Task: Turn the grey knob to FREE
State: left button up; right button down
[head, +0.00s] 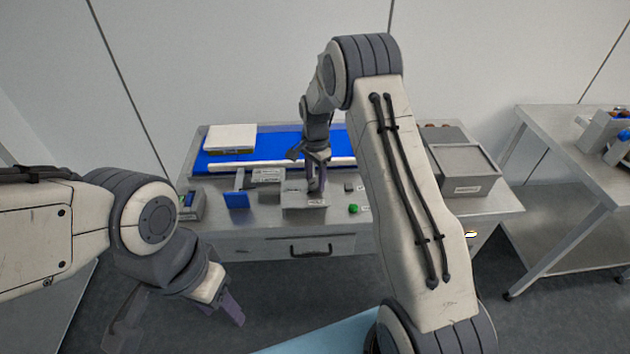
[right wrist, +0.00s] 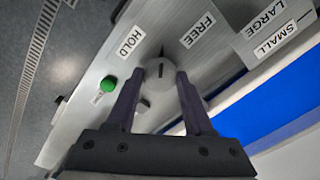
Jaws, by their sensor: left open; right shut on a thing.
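The grey knob (right wrist: 160,77) sits between my right gripper's fingertips in the right wrist view, and the gripper (right wrist: 158,80) is shut on it. A dark pointer mark shows at the knob's far side, between the HOLD label (right wrist: 130,42) and the FREE label (right wrist: 198,30); I cannot tell the exact setting. In the head view my right gripper (head: 317,187) reaches down onto the small metal box (head: 305,201), and the knob is hidden there. My left gripper (head: 180,318) is open and empty, low at the left, in front of the bench.
A green button (right wrist: 108,84) is beside the knob. SMALL and LARGE labels (right wrist: 270,32) are on a plate nearby. Behind is a blue belt (head: 275,146) with a white box (head: 230,138). A blue block (head: 236,200) stands left; a grey bin (head: 465,168) stands right.

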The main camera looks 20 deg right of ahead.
aim_at(315, 182)
jog(key=m, duration=0.3)
jog(key=shift+w+m+b, duration=0.1)
jog(key=shift+m+b, duration=0.2)
jog(key=shift+b, duration=0.05)
jog(key=shift+r+m+b, duration=0.1)
jog(key=shift+m+b, duration=0.2)
jog(key=shift+m, duration=1.6)
jog(key=shift+c, duration=1.4)
grip_release()
notch_tip(315, 182, up, 10)
jog(key=b, duration=0.2)
jog(key=shift+r, duration=0.25)
